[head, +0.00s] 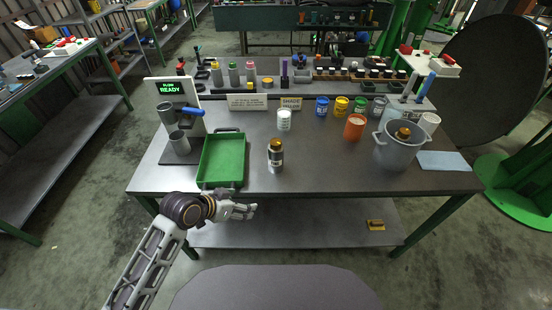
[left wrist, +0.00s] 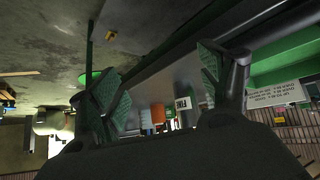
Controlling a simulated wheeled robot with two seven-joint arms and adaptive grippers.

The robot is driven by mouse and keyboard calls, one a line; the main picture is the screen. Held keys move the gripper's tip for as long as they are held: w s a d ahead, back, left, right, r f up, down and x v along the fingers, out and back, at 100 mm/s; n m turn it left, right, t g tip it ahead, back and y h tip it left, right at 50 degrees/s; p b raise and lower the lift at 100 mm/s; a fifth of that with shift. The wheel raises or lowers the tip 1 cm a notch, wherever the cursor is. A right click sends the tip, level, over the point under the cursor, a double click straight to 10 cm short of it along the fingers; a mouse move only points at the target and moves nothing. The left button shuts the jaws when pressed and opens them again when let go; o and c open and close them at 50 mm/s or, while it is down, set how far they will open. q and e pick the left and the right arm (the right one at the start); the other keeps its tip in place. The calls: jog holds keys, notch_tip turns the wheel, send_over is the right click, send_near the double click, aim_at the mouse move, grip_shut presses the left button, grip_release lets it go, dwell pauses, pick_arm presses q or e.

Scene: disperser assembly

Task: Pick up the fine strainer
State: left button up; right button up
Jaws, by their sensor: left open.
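My left gripper (head: 246,211) is open and empty in front of the table's near edge, below and right of the green tray. Its two spread fingers also show in the left wrist view (left wrist: 162,76). A small white cup (head: 284,120) with a dark label stands upright on the middle of the table, behind a metal can (head: 275,154). In the left wrist view a white label reading FINE (left wrist: 183,104) shows between the fingers, some way off. It seems to belong to the white cup, likely the fine strainer. My right gripper is not in view.
The green tray (head: 222,160) lies left of the can. An orange cup (head: 354,127), several small paint cans (head: 341,106) and a grey pot (head: 399,147) stand to the right. The table's front middle-right is clear.

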pick_arm(q)
jog(key=w, duration=0.1)
jog(key=m+t+h, duration=0.2)
jog(key=m+h, duration=0.1)
jog(key=h, duration=0.2)
send_near(271, 150)
jog(key=shift+s+a+r, duration=0.2)
jog(key=shift+a+r, duration=0.1)
jog(key=shift+a, duration=0.3)
jog(key=shift+w+d, duration=0.1)
jog(key=shift+p+x, duration=0.55)
jog(key=shift+x, duration=3.65)
jog(key=shift+d+f, duration=0.1)
jog(key=shift+p+x, duration=0.5)
jog(key=shift+x, duration=2)
